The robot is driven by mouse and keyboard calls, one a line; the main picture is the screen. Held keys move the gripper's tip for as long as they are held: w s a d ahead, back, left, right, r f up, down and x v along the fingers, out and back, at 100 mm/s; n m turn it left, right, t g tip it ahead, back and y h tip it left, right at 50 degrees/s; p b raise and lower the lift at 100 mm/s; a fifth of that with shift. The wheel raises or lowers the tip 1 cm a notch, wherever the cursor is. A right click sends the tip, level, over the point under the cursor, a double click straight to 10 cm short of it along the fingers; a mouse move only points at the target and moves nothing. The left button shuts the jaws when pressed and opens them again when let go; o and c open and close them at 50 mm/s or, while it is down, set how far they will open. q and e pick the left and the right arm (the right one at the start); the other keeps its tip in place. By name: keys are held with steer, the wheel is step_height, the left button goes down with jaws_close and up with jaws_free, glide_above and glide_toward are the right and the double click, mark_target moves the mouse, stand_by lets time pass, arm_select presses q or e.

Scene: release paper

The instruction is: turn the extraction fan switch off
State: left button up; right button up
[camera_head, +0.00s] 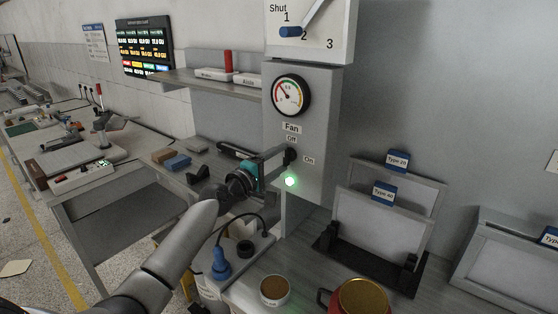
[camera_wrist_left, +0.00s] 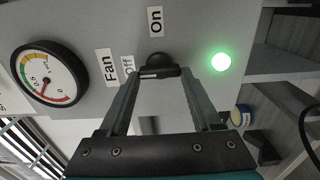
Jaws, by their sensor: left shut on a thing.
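The fan switch is a small black knob (camera_head: 291,156) on the grey panel (camera_head: 312,130), below the "Fan" and "Off" labels and left of the "On" label. A green lamp (camera_head: 290,182) glows just below it. My left gripper (camera_head: 284,153) reaches the panel and is shut on the knob. In the left wrist view the knob (camera_wrist_left: 158,66) sits between the two fingertips, partly covered by them, and the lamp (camera_wrist_left: 220,61) is lit beside it. Which label the knob points at I cannot tell. My right gripper is not in view.
A round gauge (camera_head: 290,95) is above the switch, and a lever dial (camera_head: 310,30) is higher up. Framed panels (camera_head: 385,215) stand in a black rack on the right. A brown-topped cup (camera_head: 274,291) and a red mug (camera_head: 358,298) stand on the bench below.

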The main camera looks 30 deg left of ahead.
arm_select(q)
steer(key=o, duration=1.4)
steer(key=shift+s+a+b, duration=0.2)
steer(key=shift+s, duration=2.35)
steer(key=shift+s+a+b, duration=0.15)
steer(key=shift+s, duration=2.35)
steer(key=shift+s+a+b, duration=0.2)
steer(key=shift+s, duration=2.35)
